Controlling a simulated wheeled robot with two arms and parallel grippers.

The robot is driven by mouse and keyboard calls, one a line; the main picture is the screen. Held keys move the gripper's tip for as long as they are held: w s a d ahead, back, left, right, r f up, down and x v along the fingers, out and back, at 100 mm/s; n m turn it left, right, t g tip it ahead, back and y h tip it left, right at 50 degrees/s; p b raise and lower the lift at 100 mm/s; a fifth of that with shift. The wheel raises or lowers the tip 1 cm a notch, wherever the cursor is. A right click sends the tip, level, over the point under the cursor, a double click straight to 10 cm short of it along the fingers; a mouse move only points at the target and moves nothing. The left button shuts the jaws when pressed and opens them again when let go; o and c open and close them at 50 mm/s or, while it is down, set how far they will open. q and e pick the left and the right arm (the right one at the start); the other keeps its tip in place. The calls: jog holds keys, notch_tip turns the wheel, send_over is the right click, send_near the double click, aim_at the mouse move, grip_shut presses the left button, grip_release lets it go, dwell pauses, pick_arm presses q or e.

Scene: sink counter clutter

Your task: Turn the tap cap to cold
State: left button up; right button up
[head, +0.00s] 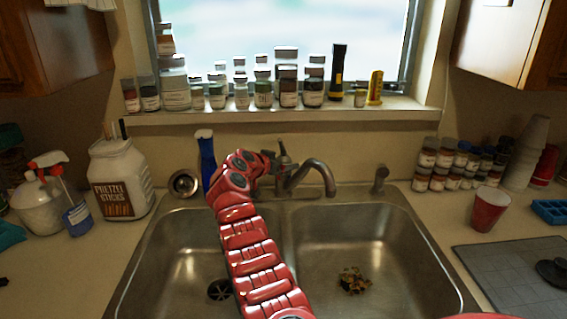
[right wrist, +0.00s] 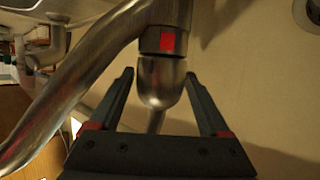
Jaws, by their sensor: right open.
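The metal tap (head: 316,168) stands behind the double sink, its spout curving right and down. In the right wrist view, the rounded metal tap cap (right wrist: 161,82) sits against a collar with a red mark (right wrist: 167,42). My right gripper (head: 274,160) is beside the tap's upper part in the head view, and my red arm hides some of the tap's left side. In the right wrist view, my right gripper (right wrist: 159,77) is open, with one dark finger on each side of the cap. Gaps show between fingers and cap. My left gripper is out of view.
The sink (head: 412,245) has two basins, with brown scraps (head: 353,281) in the right one. A blue bottle (head: 207,160) stands close left of my right arm. Several jars line the window sill (head: 400,103). A red cup (head: 489,209) stands on the right counter.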

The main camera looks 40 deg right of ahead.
jog(key=shift+d+f, duration=0.1)
jog(key=shift+d, duration=0.05)
jog(key=c, duration=1.1)
jog(key=shift+f+n+t, duration=0.1)
jog(key=shift+n+t, duration=0.3)
jog(key=shift+t, duration=0.1)
jog(key=shift+n+y, duration=0.3)
jog(key=n+t+p, duration=0.1)
jog(key=n+t+y, duration=0.1)
jog(key=shift+d+r+t+y+p, duration=0.1)
jog(key=shift+r+t+y+p, duration=0.2)
jog(key=shift+t+p, duration=0.1)
jog(key=shift+f+n+t+y, duration=0.15)
jog(key=shift+n+t+y, duration=0.25)
jog(key=shift+n, duration=0.3)
